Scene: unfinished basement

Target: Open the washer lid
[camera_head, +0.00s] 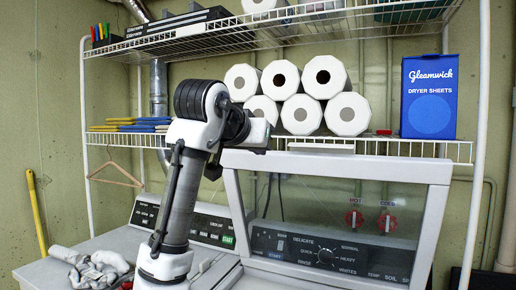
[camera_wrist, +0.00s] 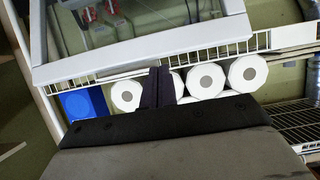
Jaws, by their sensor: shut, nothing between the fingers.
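The washer lid (camera_head: 335,165) is a white frame with a clear window, and it stands raised, close to upright. The washer's dark control panel (camera_head: 325,255) and the red hot and cold valve knobs show through its window. The lid also fills the top of the wrist view (camera_wrist: 145,47), where the picture is turned over. My gripper (camera_wrist: 158,70) is shut and empty, its dark fingers pointing toward the lid's edge. In the head view my arm's end is at the lid's upper left corner; the fingertips are hard to make out there, and I cannot tell whether they touch the lid.
A wire shelf (camera_head: 410,148) behind the lid holds several paper rolls (camera_head: 281,77) and a blue dryer sheets box (camera_head: 430,97). A second machine's panel (camera_head: 205,225) is at left, with a crumpled grey cloth (camera_head: 95,268) on top. A hanger (camera_head: 115,173) hangs at left.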

